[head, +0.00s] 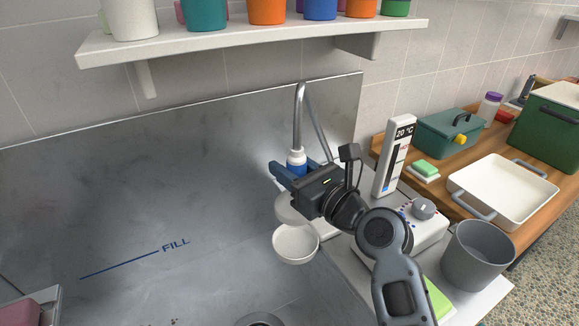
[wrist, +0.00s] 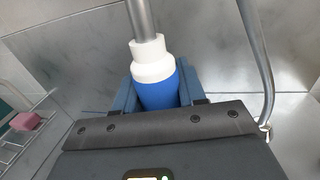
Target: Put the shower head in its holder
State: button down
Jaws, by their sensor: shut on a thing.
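The shower head has a blue grip with a white collar (head: 296,157), and a metal hose (head: 299,112) rises from it. My gripper (head: 284,173) is shut on the blue grip and holds it roughly upright above the basin. In the wrist view the blue grip (wrist: 158,93) sits between the two dark blue fingers, the white collar just above them. A pale round part (head: 291,208) shows below my gripper; I cannot tell whether it is the spray end. I cannot clearly make out the holder.
The metal basin (head: 130,200) with a FILL line is mostly clear. A shelf (head: 240,42) of coloured pots hangs above. At right stand a temperature display (head: 394,158), a box with a knob (head: 424,208), a grey bin (head: 478,255) and a white tray (head: 503,188).

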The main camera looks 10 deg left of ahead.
jog(key=shift+w+f+b, duration=0.1)
jog(key=shift+f+b, duration=0.4)
jog(key=shift+f, duration=0.25)
notch_tip(320, 180, down, 5)
jog(key=b, duration=0.6)
jog(key=shift+f, duration=0.1)
jog(key=shift+f+b, duration=0.65)
jog(key=shift+f, duration=0.95)
jog(key=shift+f+p, duration=0.4)
jog(key=c, duration=0.6)
grip_release()
jog(key=shift+o, duration=0.2)
jog(key=shift+d+f, duration=0.1)
